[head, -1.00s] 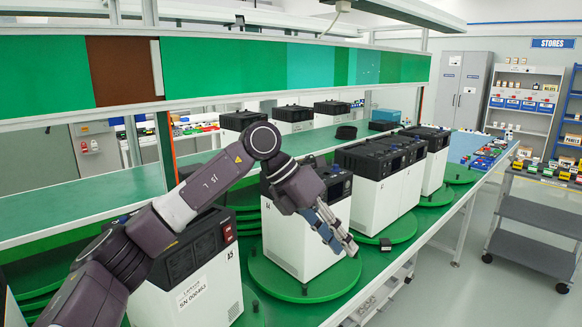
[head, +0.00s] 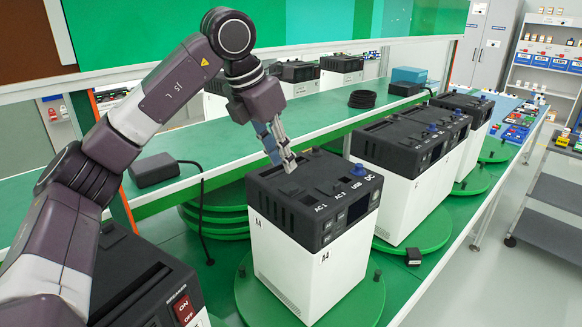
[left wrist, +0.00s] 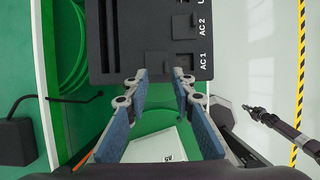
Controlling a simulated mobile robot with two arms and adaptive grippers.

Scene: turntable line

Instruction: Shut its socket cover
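The power unit A4 (head: 300,245) is a white box with a black top and stands on a green turntable. Its top carries sockets labelled AC 1, AC 2, USB and DC, with a blue knob by DC. In the left wrist view, the AC 1 socket (left wrist: 184,61) and the AC 2 flap (left wrist: 185,27) show. Which socket covers stand open is unclear. My left gripper (head: 285,162) is over the rear part of the top. In the left wrist view its fingers (left wrist: 160,76) are apart with nothing between. My right gripper (left wrist: 251,111) seems to show small at the right.
More power units (head: 410,160) stand on turntables farther right. A nearer unit with a red switch (head: 184,309) is at lower left.

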